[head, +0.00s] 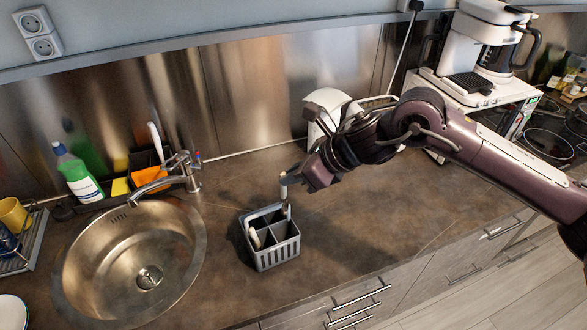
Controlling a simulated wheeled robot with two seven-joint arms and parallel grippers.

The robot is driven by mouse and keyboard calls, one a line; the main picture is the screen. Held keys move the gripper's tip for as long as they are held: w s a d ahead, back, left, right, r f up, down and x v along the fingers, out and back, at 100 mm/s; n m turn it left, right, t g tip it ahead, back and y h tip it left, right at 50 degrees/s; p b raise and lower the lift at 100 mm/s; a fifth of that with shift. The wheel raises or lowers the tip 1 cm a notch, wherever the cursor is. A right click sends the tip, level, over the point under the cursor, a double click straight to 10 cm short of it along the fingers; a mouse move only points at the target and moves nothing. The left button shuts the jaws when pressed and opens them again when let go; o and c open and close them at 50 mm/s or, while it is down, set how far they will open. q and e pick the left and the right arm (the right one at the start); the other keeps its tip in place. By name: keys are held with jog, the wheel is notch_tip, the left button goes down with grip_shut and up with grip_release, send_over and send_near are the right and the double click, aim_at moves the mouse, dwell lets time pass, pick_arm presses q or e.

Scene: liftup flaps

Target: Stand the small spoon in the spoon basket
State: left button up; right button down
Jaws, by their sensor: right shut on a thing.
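The spoon basket (277,259) is a grey, slotted caddy with several compartments, upright on the brown countertop right of the sink. My right gripper (287,183) comes in from the right and is above the basket's back edge. It is shut on the small spoon (286,207), a thin piece that hangs roughly upright under the fingers. The spoon's lower end is at the basket's back right compartment; I cannot tell how deep it is. A pale utensil (254,238) leans in the left compartment. My left gripper is not in view.
The round steel sink (95,262) and its tap (165,185) are at left, with a green bottle (78,175) behind. A white appliance (328,108) stands at the back wall under my right arm. The counter right of the basket is clear.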

jog(key=shift+f+b, duration=1.25)
jog(key=shift+f, duration=1.65)
notch_tip(320, 180, down, 5)
jog(key=b, duration=0.5)
jog(key=c, duration=1.4)
grip_release()
jog(key=shift+o, duration=0.2)
jog(key=shift+s+d+r+b, duration=0.1)
jog(key=shift+d+r+b, duration=0.3)
jog(key=shift+b, duration=0.1)
jog(key=b, duration=0.2)
send_near(286, 210)
jog(key=shift+d, duration=0.15)
